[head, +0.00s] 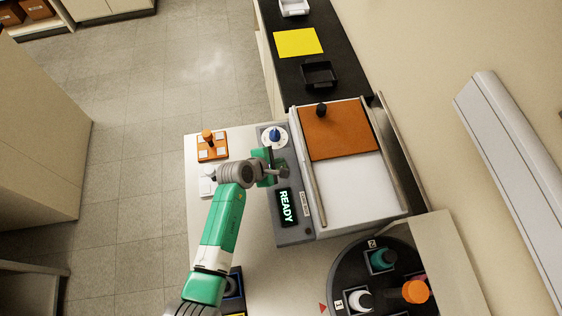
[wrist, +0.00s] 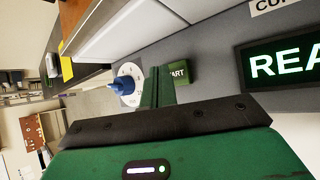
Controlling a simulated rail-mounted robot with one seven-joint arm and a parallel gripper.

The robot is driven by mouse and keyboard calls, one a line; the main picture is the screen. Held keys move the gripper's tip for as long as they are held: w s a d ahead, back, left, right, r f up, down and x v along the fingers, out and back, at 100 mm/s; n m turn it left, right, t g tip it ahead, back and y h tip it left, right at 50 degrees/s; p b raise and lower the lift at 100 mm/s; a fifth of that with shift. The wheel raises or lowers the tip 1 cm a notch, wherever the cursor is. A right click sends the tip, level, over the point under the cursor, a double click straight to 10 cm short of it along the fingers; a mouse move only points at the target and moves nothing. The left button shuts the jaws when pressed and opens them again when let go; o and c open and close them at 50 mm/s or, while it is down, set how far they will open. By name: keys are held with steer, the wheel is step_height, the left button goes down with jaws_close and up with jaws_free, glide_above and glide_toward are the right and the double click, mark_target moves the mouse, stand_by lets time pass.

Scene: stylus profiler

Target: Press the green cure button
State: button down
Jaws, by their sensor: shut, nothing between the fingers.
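The green button (wrist: 180,72) shows in the wrist view on the grey panel front, with white letters ending in "ART"; its left part is hidden behind my fingers. My gripper (wrist: 157,75) is shut and empty, its fingertips right beside the button in the picture. I cannot tell whether they touch it. In the head view my gripper (head: 283,172) is over the grey control panel (head: 293,236), between the blue knob and the lit READY display, and I cannot make out the button there.
The READY display (head: 286,207) and a blue knob on a white dial (head: 274,136) flank my gripper. An orange plate (head: 336,130) lies on the machine's white bed (head: 360,190). A dark carousel (head: 345,276) with bottles stands at the lower right. An orange block (head: 212,147) is at left.

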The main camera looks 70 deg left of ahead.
steer(key=shift+f, duration=0.15)
steer(key=shift+f, duration=0.3)
steer(key=shift+f+b, duration=0.3)
steer(key=shift+f, duration=0.1)
stand_by(0.7)
steer(key=shift+r+p, duration=0.85)
steer(key=shift+p, duration=0.15)
step_height(320, 180, up, 5)
steer(key=p, duration=0.5)
steer(key=shift+r, duration=0.1)
